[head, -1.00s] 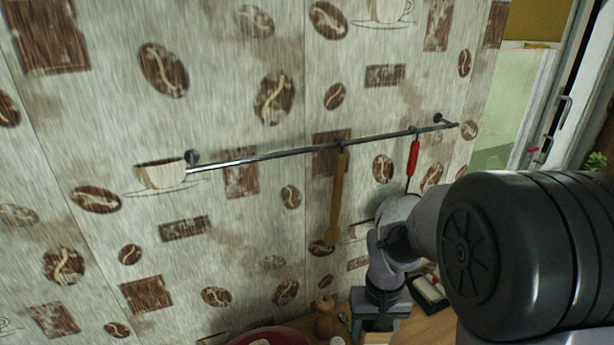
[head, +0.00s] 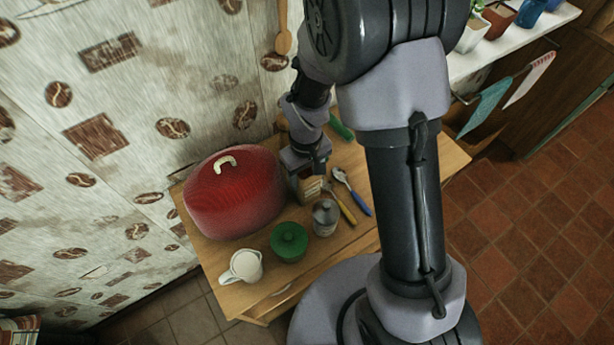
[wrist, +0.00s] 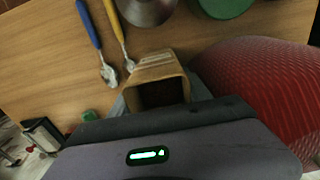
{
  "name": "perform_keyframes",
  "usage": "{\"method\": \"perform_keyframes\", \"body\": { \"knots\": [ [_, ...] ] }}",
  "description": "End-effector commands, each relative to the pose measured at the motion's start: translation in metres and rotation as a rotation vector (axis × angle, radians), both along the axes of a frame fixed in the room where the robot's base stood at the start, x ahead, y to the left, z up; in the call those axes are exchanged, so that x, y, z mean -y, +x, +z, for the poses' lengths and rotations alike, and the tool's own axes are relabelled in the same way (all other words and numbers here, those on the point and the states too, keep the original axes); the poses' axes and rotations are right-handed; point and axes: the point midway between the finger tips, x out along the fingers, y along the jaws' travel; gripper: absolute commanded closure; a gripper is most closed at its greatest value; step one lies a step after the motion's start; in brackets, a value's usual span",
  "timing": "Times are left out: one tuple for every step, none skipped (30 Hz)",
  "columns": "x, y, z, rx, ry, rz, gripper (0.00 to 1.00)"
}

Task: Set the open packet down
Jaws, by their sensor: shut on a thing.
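The open packet (head: 307,190) is a small tan box-like pack with printing on its side, below my gripper (head: 308,168) in the head view. In the wrist view the packet (wrist: 158,68) shows its open, dark mouth toward the camera. My gripper is shut on the packet, and its fingers are mostly hidden by the wrist housing. The packet is roughly upright over the wooden table top (head: 228,262). I cannot tell whether its base touches the wood.
A green lidded pot (head: 289,241), a grey lidded jar (head: 326,217) and a white jug (head: 243,266) stand in front. Yellow-handled (head: 341,206) and blue-handled spoons (head: 354,193) lie just right.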

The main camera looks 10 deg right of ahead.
Motion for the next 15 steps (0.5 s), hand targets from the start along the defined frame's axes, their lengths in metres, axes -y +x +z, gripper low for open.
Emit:
{"method": "perform_keyframes", "body": {
  "knots": [
    [0.0001,-0.0003,-0.0111,-0.002,0.0,-0.001,1.0],
    [0.0,-0.0001,-0.0122,-0.001,0.0,-0.001,1.0],
    [0.0001,0.0001,-0.011,0.0,0.0,-0.001,1.0],
    [0.0,0.0003,-0.0099,0.001,0.0,-0.001,1.0],
    [0.0001,0.0004,-0.0094,0.001,0.0,-0.001,1.0],
    [0.0001,0.0004,-0.0091,0.001,0.0,-0.001,1.0],
    [0.0001,0.0004,-0.0091,0.001,0.0,-0.001,1.0],
    [0.0001,0.0003,-0.0096,0.001,0.0,-0.001,1.0],
    [0.0001,0.0003,-0.0111,0.001,0.0,-0.001,1.0],
    [0.0001,0.0003,-0.0123,0.001,0.0,-0.001,1.0],
    [0.0001,0.0003,-0.0134,0.001,0.0,-0.001,1.0],
    [0.0001,0.0001,-0.0127,0.0,0.0,-0.001,0.38],
    [0.0002,0.0001,-0.0124,0.0,0.0,-0.001,0.32],
    [0.0002,0.0001,-0.0122,0.0,0.0,-0.001,0.26],
    [0.0002,0.0001,-0.0121,0.0,0.0,-0.001,0.22]
  ]
}}
